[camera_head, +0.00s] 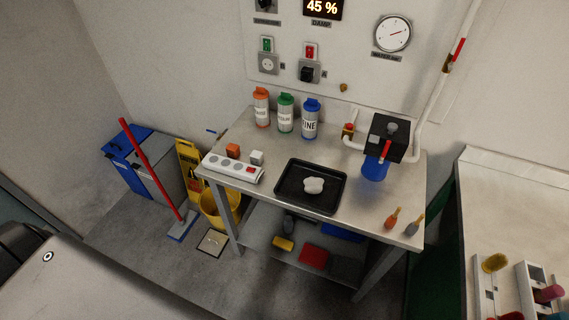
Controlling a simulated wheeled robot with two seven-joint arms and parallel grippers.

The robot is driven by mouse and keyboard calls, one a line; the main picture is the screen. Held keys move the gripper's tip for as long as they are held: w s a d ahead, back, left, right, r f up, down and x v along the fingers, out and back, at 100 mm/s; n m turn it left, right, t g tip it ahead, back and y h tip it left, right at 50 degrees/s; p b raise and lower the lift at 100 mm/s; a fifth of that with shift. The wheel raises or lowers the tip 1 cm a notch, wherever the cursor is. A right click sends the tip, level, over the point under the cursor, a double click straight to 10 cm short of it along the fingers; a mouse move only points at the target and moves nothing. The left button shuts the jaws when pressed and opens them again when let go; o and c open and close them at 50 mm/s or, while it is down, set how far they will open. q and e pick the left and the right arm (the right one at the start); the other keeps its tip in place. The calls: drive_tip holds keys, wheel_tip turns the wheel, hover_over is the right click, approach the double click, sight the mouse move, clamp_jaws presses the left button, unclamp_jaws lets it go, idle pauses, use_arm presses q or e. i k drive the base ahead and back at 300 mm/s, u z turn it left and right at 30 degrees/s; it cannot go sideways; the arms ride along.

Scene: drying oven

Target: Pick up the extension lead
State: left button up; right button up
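The extension lead (233,168) is a white power strip with round grey sockets and a red switch at its right end. It lies along the left front edge of the metal work table (262,201). Nothing holds it. Its cable cannot be made out. Neither of my grippers shows in the head view, and no gripper is near the lead.
Behind the lead are an orange block (233,150) and a pale block (257,157). A black tray (290,190) with a white lump is to its right. Several bottles stand behind. A yellow bucket (218,207) and a red-handled mop (151,169) stand left on the floor.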

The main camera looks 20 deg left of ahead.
sight(236, 169)
drive_tip(key=z, duration=0.25)
drive_tip(key=i, duration=0.85)
drive_tip(key=u, duration=0.4)
